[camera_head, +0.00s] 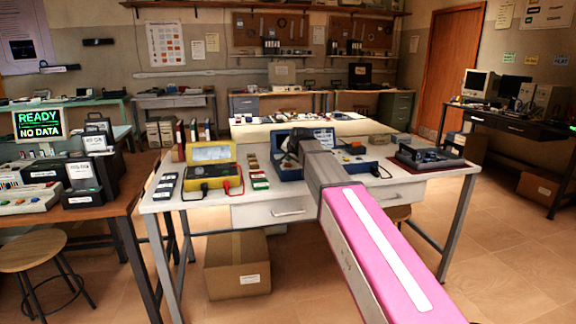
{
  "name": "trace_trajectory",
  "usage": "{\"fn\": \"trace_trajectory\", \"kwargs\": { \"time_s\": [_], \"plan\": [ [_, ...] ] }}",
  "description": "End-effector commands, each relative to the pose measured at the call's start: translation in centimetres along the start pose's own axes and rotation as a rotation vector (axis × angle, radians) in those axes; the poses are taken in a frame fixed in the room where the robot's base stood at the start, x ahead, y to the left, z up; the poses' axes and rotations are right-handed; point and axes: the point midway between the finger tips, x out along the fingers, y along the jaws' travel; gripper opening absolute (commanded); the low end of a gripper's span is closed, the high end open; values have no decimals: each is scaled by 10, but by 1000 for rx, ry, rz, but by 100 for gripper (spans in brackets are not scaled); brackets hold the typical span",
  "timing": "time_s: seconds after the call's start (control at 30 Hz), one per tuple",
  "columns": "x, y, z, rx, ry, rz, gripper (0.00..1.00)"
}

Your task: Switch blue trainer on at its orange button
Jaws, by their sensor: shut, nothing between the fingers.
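The blue trainer (287,171) is an open blue case on the white table, near its middle. My arm crosses in front of it and hides its centre. Its left part and the raised lid with a pale label sheet (323,138) show. A small orange-red spot (357,144) shows on a panel to the right of my arm; I cannot tell whether it is the orange button. My gripper (293,147) is shut and empty, at or just above the trainer. Whether it touches the trainer cannot be told.
A yellow case (210,153) with a red and a black lead stands to the left on the white table (225,205). Small modules lie between the cases. A dark device (430,157) sits at the right end. A cardboard box (237,264) is under the table.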

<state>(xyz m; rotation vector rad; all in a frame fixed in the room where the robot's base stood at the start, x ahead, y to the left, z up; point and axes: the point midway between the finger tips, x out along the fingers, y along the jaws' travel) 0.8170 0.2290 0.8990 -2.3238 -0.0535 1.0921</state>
Motion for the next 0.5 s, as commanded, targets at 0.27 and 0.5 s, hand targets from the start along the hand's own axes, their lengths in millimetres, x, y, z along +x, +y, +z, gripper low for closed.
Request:
{"fn": "trace_trajectory", "kwargs": {
  "time_s": [0.27,0.5],
  "plan": [
    [5,4,4,0,0,0,0],
    [5,4,4,0,0,0,0]
  ]
}}
